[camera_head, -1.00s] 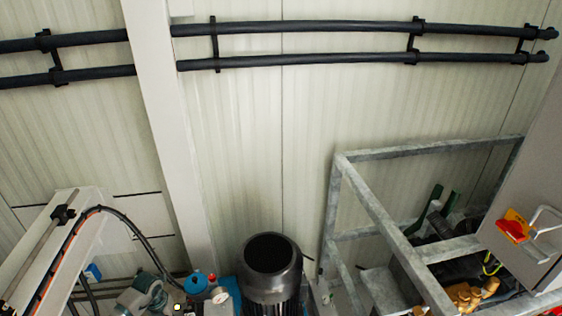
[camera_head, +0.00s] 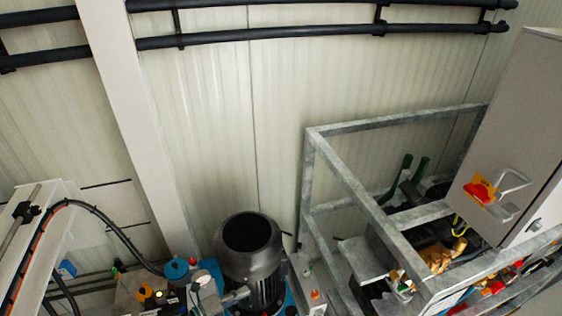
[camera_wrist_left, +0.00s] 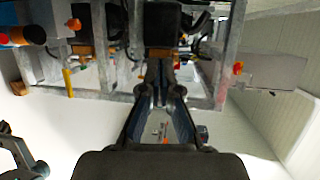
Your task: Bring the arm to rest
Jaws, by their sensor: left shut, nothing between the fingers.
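My left gripper (camera_wrist_left: 160,72) shows in the left wrist view, its two dark fingers meeting at the tips, shut with nothing between them. My right gripper is not clearly seen in either view.
A galvanized frame (camera_head: 365,190) stands at the right, with a grey cabinet (camera_head: 505,130) carrying a red and yellow switch (camera_head: 480,192). Black pipes (camera_head: 270,33) run along the pale wall. In the left wrist view, pale floor (camera_wrist_left: 75,130) lies clear beside the fingers.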

